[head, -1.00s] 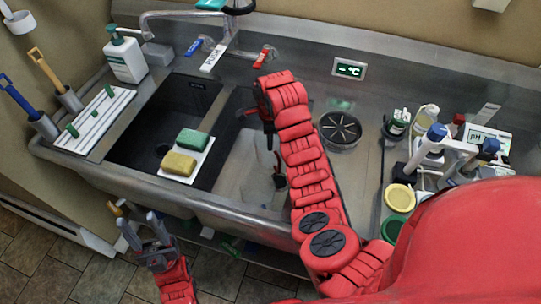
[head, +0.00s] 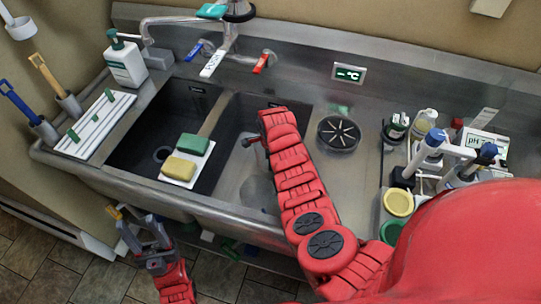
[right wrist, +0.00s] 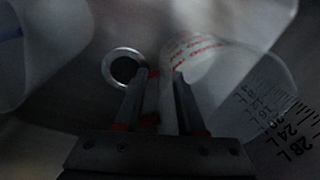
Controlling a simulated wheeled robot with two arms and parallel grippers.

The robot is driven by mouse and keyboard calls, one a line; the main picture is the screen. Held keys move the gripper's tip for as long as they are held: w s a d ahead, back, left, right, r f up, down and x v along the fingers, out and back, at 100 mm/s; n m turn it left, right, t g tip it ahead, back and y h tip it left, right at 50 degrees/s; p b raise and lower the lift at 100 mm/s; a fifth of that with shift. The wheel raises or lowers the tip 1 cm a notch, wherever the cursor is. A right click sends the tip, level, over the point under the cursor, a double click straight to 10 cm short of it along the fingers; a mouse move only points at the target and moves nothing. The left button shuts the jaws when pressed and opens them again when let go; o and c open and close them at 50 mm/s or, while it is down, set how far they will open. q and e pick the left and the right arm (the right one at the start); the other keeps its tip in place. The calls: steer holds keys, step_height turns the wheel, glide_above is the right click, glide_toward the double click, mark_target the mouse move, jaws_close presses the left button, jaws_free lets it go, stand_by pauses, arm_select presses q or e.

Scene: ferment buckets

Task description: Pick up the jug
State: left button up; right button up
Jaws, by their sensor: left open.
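In the right wrist view a translucent vessel with red print (right wrist: 195,50), apparently the jug, is right in front of my right gripper (right wrist: 163,85). A pale upright strip, perhaps its handle, shows between the two fingers. It is too dark to tell whether they grip it. In the head view my right arm reaches down into the right basin (head: 232,150) and hides its own gripper. A pale translucent shape (head: 258,190) in that basin is partly covered by the arm. My left gripper (head: 138,222) is open and empty in front of the sink.
A clear surface with litre marks (right wrist: 275,118) curves round at the right in the wrist view. Green and yellow sponges (head: 193,145) lie on a white board over the left basin. Bottles and a pH meter (head: 483,142) crowd the right counter.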

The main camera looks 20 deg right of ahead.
steer(key=shift+f, duration=0.3)
jaws_close()
stand_by(1.3)
